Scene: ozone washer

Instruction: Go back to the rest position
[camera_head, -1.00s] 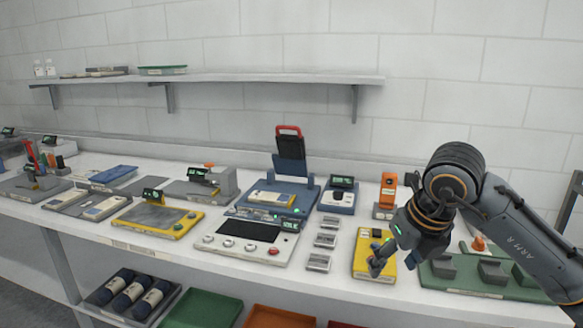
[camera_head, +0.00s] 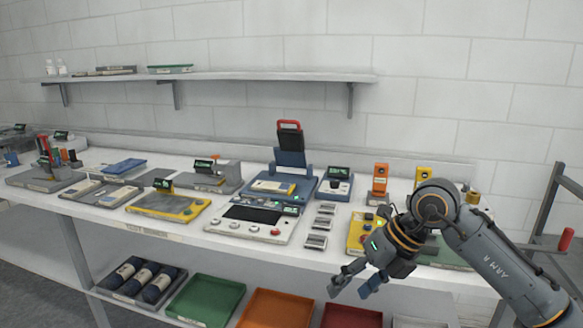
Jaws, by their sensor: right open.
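My right gripper (camera_head: 349,284) hangs in front of the table's front edge, at the right of the head view. Its fingers are apart and nothing shows between them. My right arm comes in from the lower right and hides part of a yellow device (camera_head: 357,233) and most of a green tray behind it. My left gripper and left arm do not show.
The white table (camera_head: 305,258) holds a blue device with a raised lid (camera_head: 290,150), a white control panel (camera_head: 240,228) and a yellow pad (camera_head: 165,206). Green (camera_head: 207,298) and orange (camera_head: 277,309) trays sit on the lower shelf. A wall shelf (camera_head: 260,77) runs behind.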

